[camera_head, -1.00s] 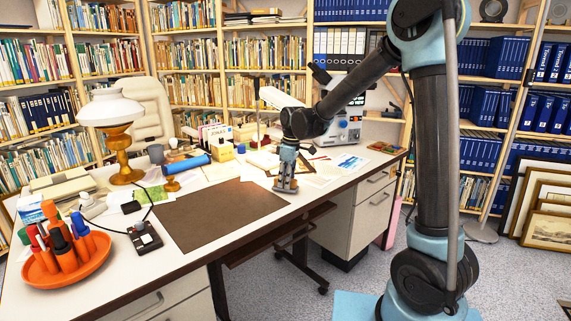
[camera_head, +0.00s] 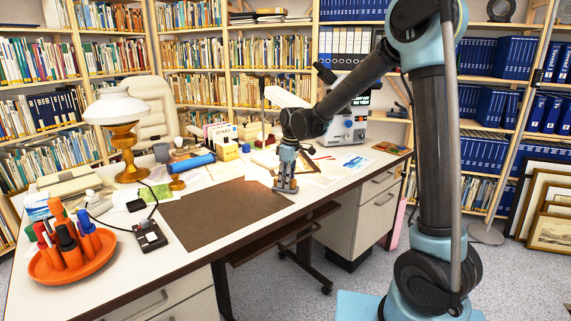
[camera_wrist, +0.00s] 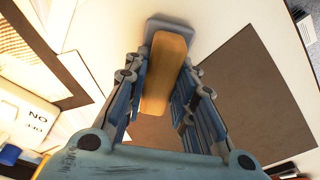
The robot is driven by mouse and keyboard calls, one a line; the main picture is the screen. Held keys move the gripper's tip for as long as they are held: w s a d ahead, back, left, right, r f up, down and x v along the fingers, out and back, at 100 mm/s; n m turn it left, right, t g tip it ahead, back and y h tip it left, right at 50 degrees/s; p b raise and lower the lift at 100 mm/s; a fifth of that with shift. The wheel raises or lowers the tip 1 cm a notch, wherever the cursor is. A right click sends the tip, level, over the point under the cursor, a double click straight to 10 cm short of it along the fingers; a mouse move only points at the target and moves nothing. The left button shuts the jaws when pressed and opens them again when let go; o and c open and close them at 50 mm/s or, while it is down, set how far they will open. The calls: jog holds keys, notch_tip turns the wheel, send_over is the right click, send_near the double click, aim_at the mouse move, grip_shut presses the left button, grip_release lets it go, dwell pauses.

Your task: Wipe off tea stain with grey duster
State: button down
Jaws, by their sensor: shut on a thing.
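My gripper (camera_head: 286,183) is low over the desk, at the right end of the brown desk mat (camera_head: 215,213). In the wrist view my gripper (camera_wrist: 161,85) has its fingers closed on both sides of a duster (camera_wrist: 165,72) with a wooden top and a grey pad (camera_wrist: 168,27). In the head view the duster is mostly hidden by the fingers and looks down at the desk surface; contact is hard to tell. I cannot make out a tea stain in either view.
An orange pen tray (camera_head: 72,262) and a black device (camera_head: 149,236) stand left of the mat. The white desk front strip is clear.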

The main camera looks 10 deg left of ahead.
jog(key=shift+d+r, duration=0.1)
jog(key=shift+r, duration=3.7)
